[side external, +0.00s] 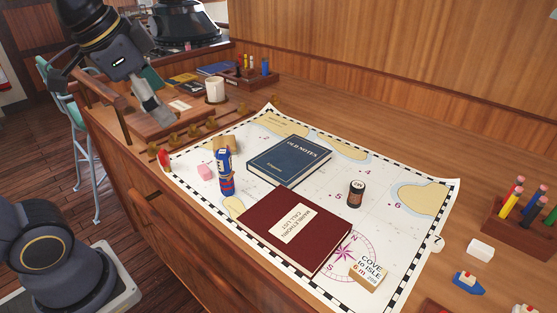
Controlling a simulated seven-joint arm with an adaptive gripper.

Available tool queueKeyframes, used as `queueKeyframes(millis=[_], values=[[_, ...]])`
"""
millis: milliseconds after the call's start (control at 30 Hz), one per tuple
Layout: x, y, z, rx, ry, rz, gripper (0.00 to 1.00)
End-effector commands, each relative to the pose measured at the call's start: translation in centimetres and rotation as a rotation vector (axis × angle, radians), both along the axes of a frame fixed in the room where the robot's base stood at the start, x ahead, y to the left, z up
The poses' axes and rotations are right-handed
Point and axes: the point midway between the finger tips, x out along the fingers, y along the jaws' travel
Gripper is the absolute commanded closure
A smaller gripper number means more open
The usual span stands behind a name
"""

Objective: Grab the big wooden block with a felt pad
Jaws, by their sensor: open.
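My gripper (157,114) is at the upper left, pointing down over a long wooden box at the table's left end; its fingers look small and nothing shows between them. A tan block (218,143) lies on the chart's left side, partly hidden behind a blue and red bottle-like object (226,172). It may be the wooden block, but no felt pad can be made out on it. My gripper is apart from it, to its upper left.
A white mug (214,90) stands behind. The right-rear tabletop is clear.

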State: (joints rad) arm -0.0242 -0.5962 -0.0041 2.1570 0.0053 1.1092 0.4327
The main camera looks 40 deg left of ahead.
Motion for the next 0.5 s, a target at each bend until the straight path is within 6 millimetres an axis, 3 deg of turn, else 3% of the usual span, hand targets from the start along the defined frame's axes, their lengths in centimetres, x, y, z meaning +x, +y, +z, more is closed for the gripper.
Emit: queueKeyframes(millis=[100,267,367,500], values=[[4.8,1.4,3.5,0.073,0.057,-0.104,0.00],[12.3,4.7,5.3,0.138,0.155,-0.221,0.00],[16.9,7.6,4.3,0.151,0.224,-0.271,0.00],[22.3,12.2,0.5,0.137,0.313,-0.295,0.00]])
